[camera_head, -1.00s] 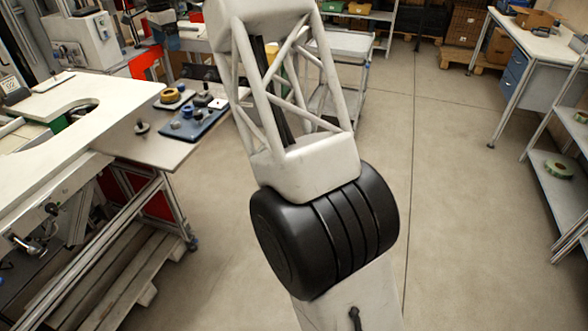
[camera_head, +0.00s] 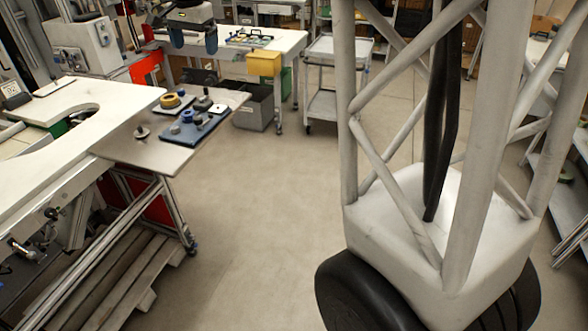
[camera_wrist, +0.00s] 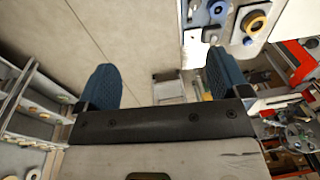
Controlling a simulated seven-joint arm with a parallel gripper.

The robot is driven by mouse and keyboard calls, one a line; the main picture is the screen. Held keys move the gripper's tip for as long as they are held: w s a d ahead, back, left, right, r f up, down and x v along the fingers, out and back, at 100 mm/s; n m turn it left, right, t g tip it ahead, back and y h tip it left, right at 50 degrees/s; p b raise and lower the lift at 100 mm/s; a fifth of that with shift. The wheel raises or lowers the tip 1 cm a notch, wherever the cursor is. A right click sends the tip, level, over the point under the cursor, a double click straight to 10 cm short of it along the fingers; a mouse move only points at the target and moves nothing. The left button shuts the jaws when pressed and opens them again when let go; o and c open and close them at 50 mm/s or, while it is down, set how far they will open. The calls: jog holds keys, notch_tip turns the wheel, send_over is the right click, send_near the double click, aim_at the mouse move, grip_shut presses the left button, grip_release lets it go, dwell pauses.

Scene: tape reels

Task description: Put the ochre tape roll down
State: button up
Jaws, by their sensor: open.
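The ochre tape roll (camera_head: 171,100) lies flat on a pale pad at the back of the grey side table, beside the blue tray (camera_head: 187,137). It also shows in the wrist view (camera_wrist: 255,22), near the top right. My gripper (camera_head: 193,40) is at the upper left of the head view, apart from the roll. In the wrist view its two blue-padded fingers (camera_wrist: 161,65) stand wide apart with nothing between them. The roll is outside the fingers.
Several small parts stand on the blue tray. A white workbench (camera_head: 70,125) adjoins the table on the left. Behind are a yellow bin (camera_head: 263,63), a grey bin (camera_head: 253,106) and a metal cart (camera_head: 337,75). The floor (camera_head: 270,200) is clear between table and cart.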

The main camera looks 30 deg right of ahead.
jog(key=s+d+f+n, duration=0.2)
jog(key=s, duration=1)
jog(key=s+d+f+n, duration=0.1)
jog(key=s+d+n, duration=0.15)
jog(key=s, duration=1.05)
jog(key=s+f+n, duration=0.1)
jog(key=s+f, duration=0.2)
jog(key=s, duration=0.3)
jog(key=s+f+n+t, duration=0.1)
jog(key=s+f+n, duration=0.1)
jog(key=s+f, duration=0.2)
jog(key=s+f+n, duration=0.1)
jog(key=s+f, duration=0.3)
jog(key=s, duration=0.6)
jog(key=shift+s+d+f, duration=0.15)
jog(key=shift+s+d, duration=0.05)
jog(key=shift+d, duration=0.05)
